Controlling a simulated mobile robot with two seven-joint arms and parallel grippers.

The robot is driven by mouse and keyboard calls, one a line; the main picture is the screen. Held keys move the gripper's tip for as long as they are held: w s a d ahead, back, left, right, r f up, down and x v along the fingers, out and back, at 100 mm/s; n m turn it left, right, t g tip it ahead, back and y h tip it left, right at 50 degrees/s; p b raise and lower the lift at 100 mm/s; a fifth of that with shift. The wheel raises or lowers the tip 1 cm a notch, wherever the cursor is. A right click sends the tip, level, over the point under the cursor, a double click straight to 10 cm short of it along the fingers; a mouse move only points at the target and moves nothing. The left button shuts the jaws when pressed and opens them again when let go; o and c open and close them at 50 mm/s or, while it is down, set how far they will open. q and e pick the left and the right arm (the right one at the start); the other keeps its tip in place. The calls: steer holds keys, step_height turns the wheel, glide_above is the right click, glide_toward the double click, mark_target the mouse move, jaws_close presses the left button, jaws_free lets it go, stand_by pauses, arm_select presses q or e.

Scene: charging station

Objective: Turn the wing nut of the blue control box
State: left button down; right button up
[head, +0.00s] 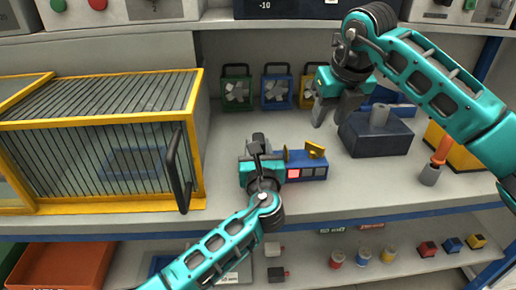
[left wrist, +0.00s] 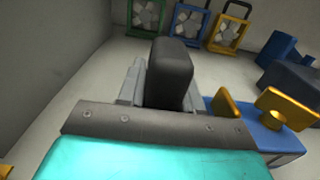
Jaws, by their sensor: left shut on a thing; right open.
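The blue control box (head: 312,173) sits on the shelf, with a lit red square and grey squares on its front. Two yellow parts stand on its top: a wing-like plate (head: 315,150) at the right and a smaller plate (left wrist: 224,104) at the left. I cannot tell if both belong to the wing nut. My left gripper (head: 257,150) is beside the box's left end, shut on a black upright handle (left wrist: 171,72). It hides whatever is under the handle. The yellow parts are right of it, apart. My right gripper (head: 328,106) is open and empty, above the shelf.
A yellow-framed cage (head: 100,122) with a black handle stands at the left. Several framed fans (head: 237,90) stand at the back. A dark block (head: 375,135) and a screwdriver-like tool (head: 436,160) are at the right. The shelf's front edge is close.

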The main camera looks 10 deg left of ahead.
mark_target(317, 145)
steer(key=shift+c, duration=0.6)
steer(key=w+f+n, duration=0.1)
steer(key=f+n, duration=0.1)
steer(key=f, duration=0.1)
steer(key=w+f+n+g+y, duration=0.1)
steer(key=f+n, duration=0.1)
steer(key=f, duration=0.1)
steer(key=w+a+f+n+y, duration=0.1)
steer(key=f+n, duration=0.2)
steer(key=shift+w+a+f, duration=0.1)
steer(key=shift+w+f, duration=0.1)
steer(key=shift+w, duration=0.05)
jaws_close()
stand_by(0.3)
